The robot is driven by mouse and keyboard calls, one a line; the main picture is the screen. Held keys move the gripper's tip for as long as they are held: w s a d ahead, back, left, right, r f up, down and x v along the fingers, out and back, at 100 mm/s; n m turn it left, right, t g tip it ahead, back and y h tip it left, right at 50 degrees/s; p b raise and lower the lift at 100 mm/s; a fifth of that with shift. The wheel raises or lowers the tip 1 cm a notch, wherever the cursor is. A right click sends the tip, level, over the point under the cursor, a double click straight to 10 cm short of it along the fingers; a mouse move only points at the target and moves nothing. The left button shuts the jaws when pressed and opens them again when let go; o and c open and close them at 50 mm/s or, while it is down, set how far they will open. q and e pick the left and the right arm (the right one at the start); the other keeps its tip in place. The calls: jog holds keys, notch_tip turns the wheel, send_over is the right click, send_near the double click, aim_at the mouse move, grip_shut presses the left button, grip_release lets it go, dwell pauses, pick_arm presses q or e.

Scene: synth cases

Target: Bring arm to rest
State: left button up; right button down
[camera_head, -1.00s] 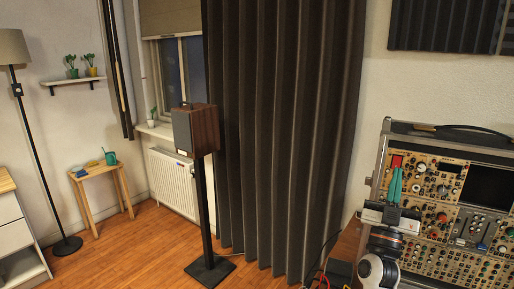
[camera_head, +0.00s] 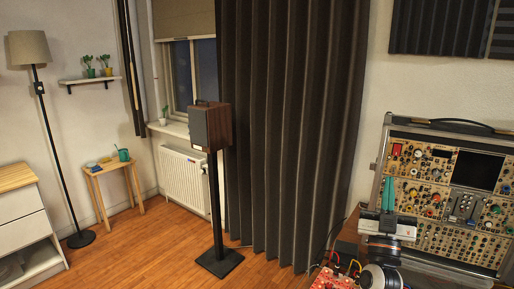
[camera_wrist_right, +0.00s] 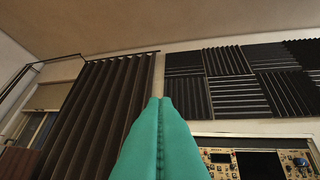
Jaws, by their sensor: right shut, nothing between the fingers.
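My right gripper (camera_head: 389,184) has teal fingers and is at the lower right of the head view, in front of the synth case (camera_head: 441,190). Its fingers point up and are shut, with nothing between them. In the right wrist view the two teal fingers (camera_wrist_right: 160,102) lie together along their length, and nothing is held. Part of my right arm shows below the gripper. My left gripper is not in view.
A red circuit board (camera_head: 331,280) with cables lies at the bottom edge, left of my right arm. A dark curtain (camera_head: 290,130) hangs behind. A speaker (camera_head: 211,127) stands on a black stand. Open floor lies at left.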

jog(key=s+a+f+n+g+y, duration=0.2)
jog(key=f+g+y, duration=0.15)
jog(key=f, duration=0.35)
jog(key=s+a+f+n+g+y, duration=0.2)
jog(key=a+f+g+y, duration=0.15)
jog(key=f, duration=0.45)
jog(key=s+a+f+n+g+y, duration=0.2)
jog(key=s+f+y, duration=0.15)
jog(key=f, duration=0.35)
jog(key=s+f+m+g, duration=0.1)
jog(key=s+f+g, duration=0.65)
jog(key=s, duration=0.65)
jog(key=s+f+g, duration=0.6)
jog(key=s+f, duration=0.2)
jog(key=s, duration=0.6)
notch_tip(320, 180, down, 31)
jog(key=g+b, duration=0.1)
jog(key=b, duration=0.5)
pick_arm(q)
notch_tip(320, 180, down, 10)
jog(key=b, duration=0.4)
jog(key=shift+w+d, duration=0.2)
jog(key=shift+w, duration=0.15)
pick_arm(e)
jog(key=s+d+f+g+h, duration=0.1)
jog(key=s+d+f, duration=0.1)
jog(key=s+f, duration=1.4)
notch_tip(320, 180, down, 4)
jog(key=shift+s+d+f, duration=0.2)
jog(key=shift+s, duration=0.2)
